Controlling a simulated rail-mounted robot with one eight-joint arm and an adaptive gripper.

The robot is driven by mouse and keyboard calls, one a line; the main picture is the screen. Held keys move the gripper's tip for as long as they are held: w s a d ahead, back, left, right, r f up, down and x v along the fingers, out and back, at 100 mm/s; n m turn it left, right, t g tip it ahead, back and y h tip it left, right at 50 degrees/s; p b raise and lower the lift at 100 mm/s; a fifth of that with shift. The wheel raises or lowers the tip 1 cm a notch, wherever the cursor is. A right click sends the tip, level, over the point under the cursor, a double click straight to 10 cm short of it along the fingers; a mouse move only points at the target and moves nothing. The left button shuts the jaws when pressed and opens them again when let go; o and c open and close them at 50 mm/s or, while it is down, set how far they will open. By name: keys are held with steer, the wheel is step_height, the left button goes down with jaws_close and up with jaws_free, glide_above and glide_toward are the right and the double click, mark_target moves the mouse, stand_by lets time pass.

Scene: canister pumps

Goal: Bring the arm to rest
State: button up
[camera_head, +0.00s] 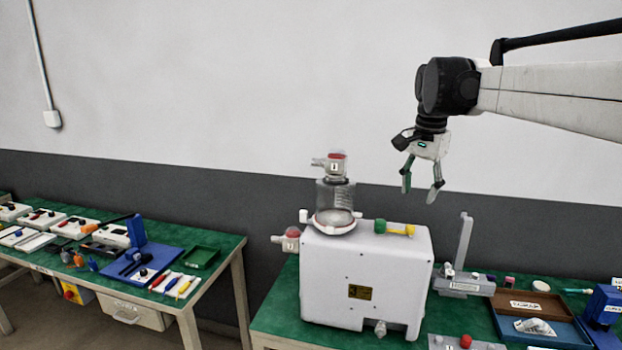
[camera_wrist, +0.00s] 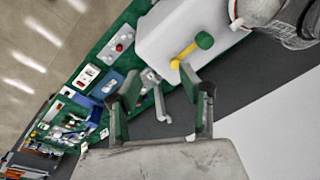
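My gripper (camera_head: 420,190) hangs from my arm at the upper right of the head view, fingers pointing down. It is open and nothing shows between its fingers. It is in the air, above and a little right of the white canister pump unit (camera_head: 365,280) and apart from it. In the wrist view the two green-padded fingers (camera_wrist: 160,105) are spread. The unit's white body (camera_wrist: 185,35) and its yellow handle with a green knob (camera_wrist: 186,52) lie beyond them.
A clear canister (camera_head: 335,195) with a red-topped fitting stands on the unit. A grey upright stand (camera_head: 462,250), a brown tray (camera_head: 528,305) and a blue block (camera_head: 603,305) are to the right. A second green bench (camera_head: 215,283) with tools is at the left. The air around my gripper is free.

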steer(key=s+a+f+n+t, duration=0.2)
steer(key=s, duration=0.7)
steer(key=s+a+f+n+t, duration=0.1)
steer(key=s+a+f+n, duration=0.15)
steer(key=s, duration=0.65)
steer(key=s+a+f+n+t+b, duration=0.1)
steer(key=s+f+n, duration=0.4)
steer(key=s+f, duration=0.7)
steer(key=shift+s+f+t, duration=0.25)
steer(key=shift+s+t, duration=0.45)
steer(key=shift+s, duration=0.3)
